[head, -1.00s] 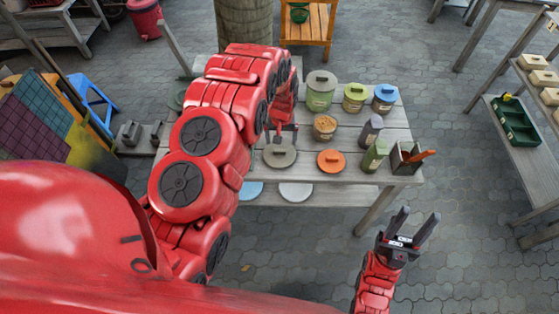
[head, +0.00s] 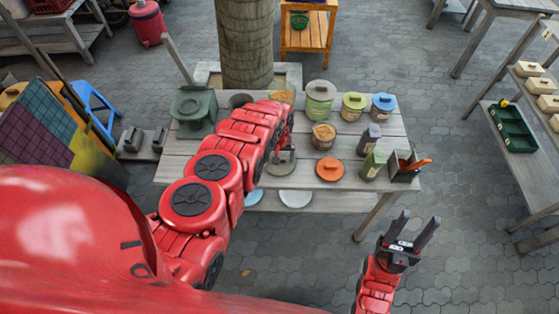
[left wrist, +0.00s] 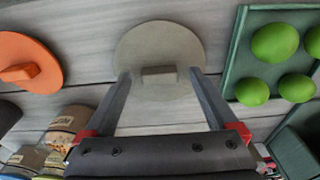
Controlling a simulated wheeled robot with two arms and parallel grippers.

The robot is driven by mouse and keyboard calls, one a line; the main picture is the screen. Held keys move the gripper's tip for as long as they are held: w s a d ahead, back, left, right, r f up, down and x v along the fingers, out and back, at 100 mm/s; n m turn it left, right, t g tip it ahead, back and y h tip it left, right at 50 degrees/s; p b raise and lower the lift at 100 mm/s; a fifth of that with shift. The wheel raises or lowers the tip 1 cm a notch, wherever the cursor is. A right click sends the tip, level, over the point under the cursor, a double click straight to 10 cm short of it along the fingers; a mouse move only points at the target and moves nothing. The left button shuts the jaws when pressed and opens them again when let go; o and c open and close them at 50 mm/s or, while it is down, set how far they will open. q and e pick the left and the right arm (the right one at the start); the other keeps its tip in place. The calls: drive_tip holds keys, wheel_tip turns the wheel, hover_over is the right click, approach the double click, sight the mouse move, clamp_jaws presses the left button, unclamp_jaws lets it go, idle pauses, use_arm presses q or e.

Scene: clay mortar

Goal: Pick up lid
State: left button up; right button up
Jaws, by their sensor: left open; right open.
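A round grey lid (left wrist: 160,42) with a small block handle (left wrist: 159,75) lies on the wooden table, seen in the left wrist view. In the head view the lid (head: 281,168) is largely hidden by my left arm and gripper (head: 284,152). My left gripper (left wrist: 160,82) is open and empty, with its fingers on either side of the handle in the picture. Whether they touch the lid cannot be told. A round orange lid (head: 330,169) with a handle lies to the right. My right gripper (head: 411,232) is open and empty, in front of the table.
Lidded jars, green (head: 319,101), yellow-green (head: 353,106) and blue (head: 382,106), stand at the table's back. A green tray (left wrist: 240,50) holds several green balls beside the grey lid.

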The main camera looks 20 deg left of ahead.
use_arm(q)
drive_tip(key=shift+w+f, duration=0.15)
drive_tip(key=c, duration=1.4)
drive_tip(key=shift+c, duration=0.2)
